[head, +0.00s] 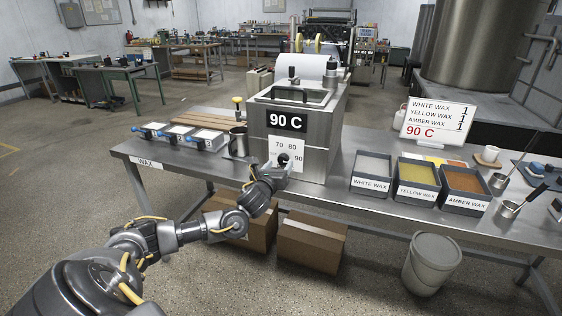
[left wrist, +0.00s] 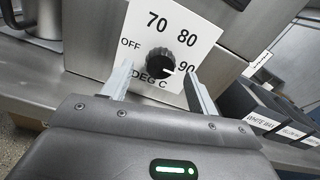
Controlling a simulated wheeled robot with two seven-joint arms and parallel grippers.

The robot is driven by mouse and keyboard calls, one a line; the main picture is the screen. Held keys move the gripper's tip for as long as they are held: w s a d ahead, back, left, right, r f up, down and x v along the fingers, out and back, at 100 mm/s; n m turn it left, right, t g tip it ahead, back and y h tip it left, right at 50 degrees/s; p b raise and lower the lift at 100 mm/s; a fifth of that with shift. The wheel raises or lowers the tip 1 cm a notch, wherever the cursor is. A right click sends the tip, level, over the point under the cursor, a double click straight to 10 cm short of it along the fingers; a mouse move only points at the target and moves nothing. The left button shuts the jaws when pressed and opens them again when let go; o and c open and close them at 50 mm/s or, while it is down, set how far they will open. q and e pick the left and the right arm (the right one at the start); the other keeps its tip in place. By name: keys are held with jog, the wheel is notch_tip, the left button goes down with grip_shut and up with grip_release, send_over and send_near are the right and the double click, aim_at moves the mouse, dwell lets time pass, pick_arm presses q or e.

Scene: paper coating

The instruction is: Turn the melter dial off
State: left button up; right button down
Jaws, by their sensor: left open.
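The melter (head: 300,120) is a steel box on the table with a "90 C" sign on its front. Its white dial plate reads OFF, 70, 80 and 90. The black dial (left wrist: 160,61) shows in the left wrist view, its white mark toward 90. It also shows in the head view (head: 283,159), partly hidden by my gripper. My left gripper (head: 277,168) is open in front of the dial. In the left wrist view its two fingers (left wrist: 158,82) stand to either side of the dial, just below it; I cannot tell whether they touch it. My right gripper is out of view.
Trays of white wax (head: 371,186), yellow wax (head: 418,193) and amber wax (head: 465,205) stand right of the melter. A metal pitcher (head: 238,142) and small numbered blocks stand left of it. Cardboard boxes (head: 309,262) and a white bucket (head: 431,268) are on the floor.

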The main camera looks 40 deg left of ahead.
aim_at(284, 159)
pick_arm(q)
jog(key=shift+x, duration=1.5)
jog(key=c, duration=1)
